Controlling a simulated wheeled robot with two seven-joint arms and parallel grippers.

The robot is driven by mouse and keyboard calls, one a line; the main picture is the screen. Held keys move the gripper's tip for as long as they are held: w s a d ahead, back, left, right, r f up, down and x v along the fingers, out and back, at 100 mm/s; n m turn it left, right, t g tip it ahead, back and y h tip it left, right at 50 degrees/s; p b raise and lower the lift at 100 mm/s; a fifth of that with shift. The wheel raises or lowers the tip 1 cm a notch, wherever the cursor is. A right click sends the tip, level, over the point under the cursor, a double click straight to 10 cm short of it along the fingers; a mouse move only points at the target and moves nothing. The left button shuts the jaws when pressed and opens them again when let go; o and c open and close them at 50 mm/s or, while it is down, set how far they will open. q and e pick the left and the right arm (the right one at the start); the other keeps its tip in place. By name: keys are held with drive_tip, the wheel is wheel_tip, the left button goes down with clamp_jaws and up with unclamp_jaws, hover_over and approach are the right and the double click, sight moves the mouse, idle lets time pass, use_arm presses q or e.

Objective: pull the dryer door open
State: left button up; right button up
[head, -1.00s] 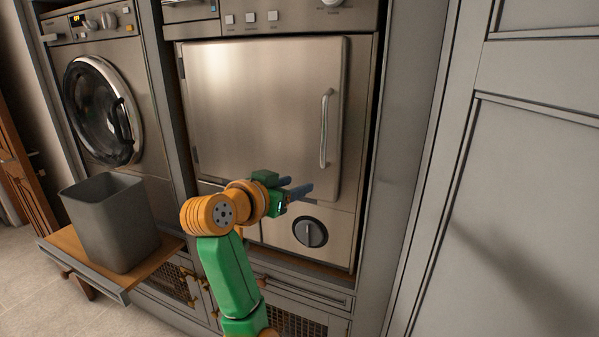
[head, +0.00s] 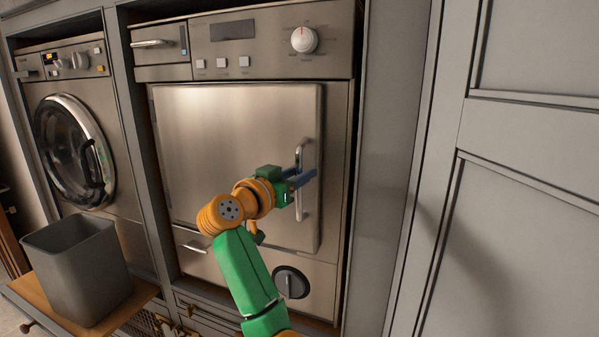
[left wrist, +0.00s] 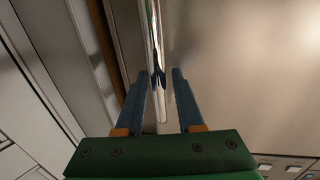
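The dryer door (head: 225,130) is a square, brushed-metal panel that looks shut, with hinges on its left edge. Its upright bar handle (head: 304,205) is near the right edge. My left gripper (head: 307,174) is at the middle of the handle, its blue fingers reaching to the right and partly covering the bar. In the left wrist view the fingers (left wrist: 160,72) are apart, and the handle (left wrist: 161,107) shows in the gap between them. I cannot tell whether either finger touches it. My right gripper is not in view.
A control panel with a white dial (head: 304,40) is above the door, and a dark round knob (head: 290,282) is below it. A washer (head: 75,150) stands left. A grey bin (head: 78,270) sits on a pull-out wooden shelf (head: 140,297). Tall grey cabinet panels (head: 530,200) fill the right.

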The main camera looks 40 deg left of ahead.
use_arm(q)
drive_tip(key=shift+s, duration=0.1)
clamp_jaws()
drive_tip(key=shift+r, duration=0.1)
idle(1.0)
